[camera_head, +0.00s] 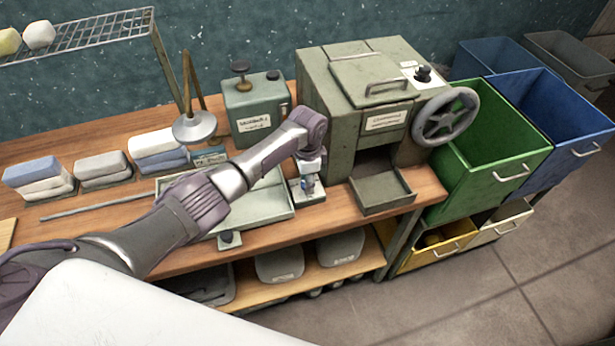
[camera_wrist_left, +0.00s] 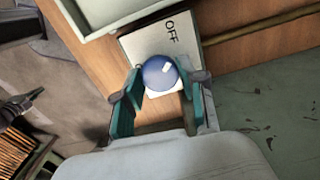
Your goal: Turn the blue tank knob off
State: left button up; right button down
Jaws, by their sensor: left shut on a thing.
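The blue tank knob (camera_wrist_left: 160,73) is round with a white mark on its upper right side. It sits on a pale plate (camera_wrist_left: 140,45) lettered OFF, above the knob in the left wrist view. My left gripper (camera_wrist_left: 160,85) has its teal fingers on either side of the knob, closed on it. In the head view the left gripper (camera_head: 308,186) reaches down to the bench beside the green-grey machine and largely hides the knob. My right gripper is in neither view.
A boxy machine (camera_head: 327,115) with a handwheel (camera_head: 445,117) stands right of the gripper. A shallow tray (camera_head: 262,212) lies left of it. A dark knob (camera_head: 229,238) on a small plate is at the bench front. Green (camera_head: 490,165) and blue bins stand at right.

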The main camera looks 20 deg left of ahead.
pick_arm(q)
jog(key=shift+n, duration=0.5)
jog(key=o, duration=1.1)
jog(key=shift+o, duration=0.2)
notch_tip(320, 180, up, 12)
